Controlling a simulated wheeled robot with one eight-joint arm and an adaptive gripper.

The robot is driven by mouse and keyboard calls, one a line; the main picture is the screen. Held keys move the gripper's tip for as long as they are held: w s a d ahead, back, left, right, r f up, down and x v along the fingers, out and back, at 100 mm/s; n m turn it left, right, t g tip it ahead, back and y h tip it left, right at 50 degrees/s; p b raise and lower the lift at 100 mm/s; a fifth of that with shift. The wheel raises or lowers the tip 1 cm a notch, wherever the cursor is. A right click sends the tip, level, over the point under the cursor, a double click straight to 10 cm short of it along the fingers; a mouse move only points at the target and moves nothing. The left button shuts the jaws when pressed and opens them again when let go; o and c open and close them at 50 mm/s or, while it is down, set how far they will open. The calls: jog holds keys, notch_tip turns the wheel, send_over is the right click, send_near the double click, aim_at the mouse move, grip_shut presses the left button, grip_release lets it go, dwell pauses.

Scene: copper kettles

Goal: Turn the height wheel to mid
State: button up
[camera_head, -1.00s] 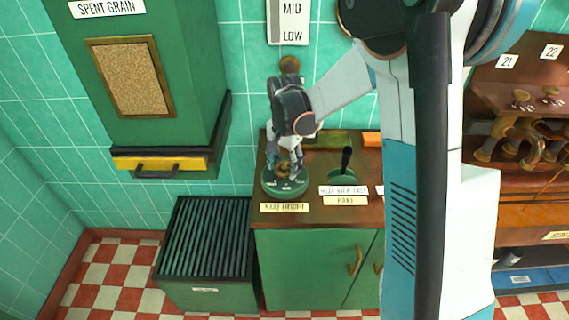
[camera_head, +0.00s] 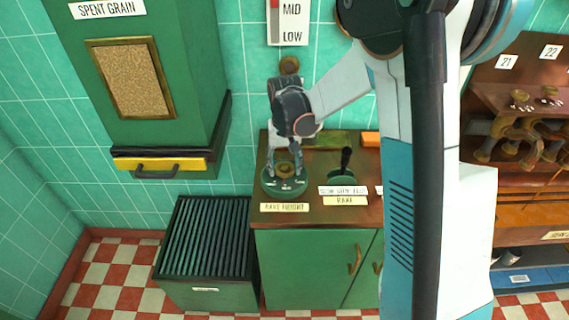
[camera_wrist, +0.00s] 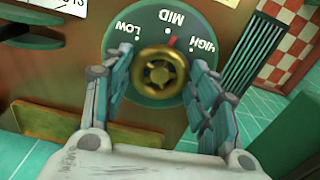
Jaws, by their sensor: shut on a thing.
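The height wheel is a round green dial (camera_head: 270,188) with a brass knob (camera_wrist: 160,75) at its centre, on the wooden counter. In the wrist view its face reads LOW, MID and HIGH. A red pointer mark (camera_wrist: 170,42) sits close to MID, slightly on the HIGH side. My gripper (camera_head: 285,165) reaches down over the wheel. In the wrist view its two fingers (camera_wrist: 160,85) stand on either side of the brass knob and are shut on it. The label plate (camera_head: 285,207) in front of the wheel is blurred.
A wall scale (camera_head: 289,22) with MID and LOW has a red marker at its upper left, above MID. A green dial with a black lever (camera_head: 346,160) stands to the right. A slatted green bin (camera_head: 205,238) is at the lower left.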

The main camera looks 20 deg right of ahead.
aim_at(285, 167)
jog(key=shift+n, duration=1.1)
jog(key=o, duration=1.1)
jog(key=shift+c, duration=0.2)
notch_tip(285, 167, up, 12)
